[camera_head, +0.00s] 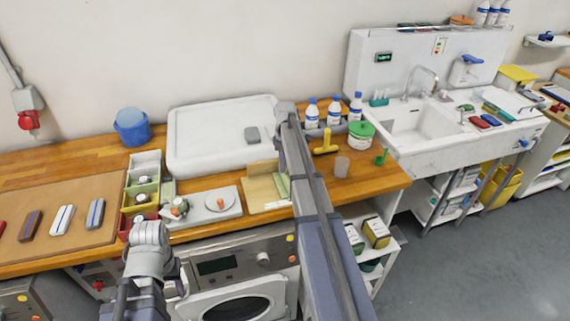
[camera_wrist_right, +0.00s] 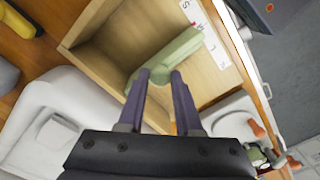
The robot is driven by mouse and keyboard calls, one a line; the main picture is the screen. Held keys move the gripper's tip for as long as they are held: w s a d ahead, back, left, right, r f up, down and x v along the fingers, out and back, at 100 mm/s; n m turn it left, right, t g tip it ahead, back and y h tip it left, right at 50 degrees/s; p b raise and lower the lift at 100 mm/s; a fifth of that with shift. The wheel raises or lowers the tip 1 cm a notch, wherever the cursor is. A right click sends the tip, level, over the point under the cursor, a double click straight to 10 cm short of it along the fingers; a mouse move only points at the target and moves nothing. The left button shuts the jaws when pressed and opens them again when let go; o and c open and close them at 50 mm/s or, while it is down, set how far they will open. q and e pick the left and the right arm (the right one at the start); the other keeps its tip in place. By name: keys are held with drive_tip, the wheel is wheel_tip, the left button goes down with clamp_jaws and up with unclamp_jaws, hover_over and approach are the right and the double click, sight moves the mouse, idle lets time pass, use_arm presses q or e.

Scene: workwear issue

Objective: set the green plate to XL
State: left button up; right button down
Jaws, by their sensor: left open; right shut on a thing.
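The green plate (camera_wrist_right: 172,52) stands inside an open wooden box (camera_wrist_right: 100,27) in the right wrist view. A white strip with letters (camera_wrist_right: 208,42) runs along the box's rim. S is readable at one end and the other letters are small. The plate's end lies near the strip's middle part, away from its far end. My right gripper (camera_wrist_right: 160,74) is shut on the plate's edge. In the head view the box (camera_head: 259,189) and the plate (camera_head: 283,186) show beside my right arm, which hides that gripper. My left gripper (camera_head: 150,240) is open and empty, left of the box.
Stacked coloured bins (camera_head: 141,190) stand further left. A large white tray (camera_head: 190,150) lies behind. Bottles (camera_head: 334,112) and a green-lidded tub (camera_head: 360,135) stand to the right.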

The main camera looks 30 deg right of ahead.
idle(0.4)
drive_tip(key=w+a, duration=0.2)
drive_tip(key=a, duration=0.8)
drive_tip(key=shift+w, duration=0.15)
drive_tip(key=c, duration=0.6)
unclamp_jaws()
drive_tip(key=shift+r, duration=0.1)
wheel_tip(320, 180, up, 8)
drive_tip(key=p, duration=0.7)
drive_tip(key=shift+p, duration=0.4)
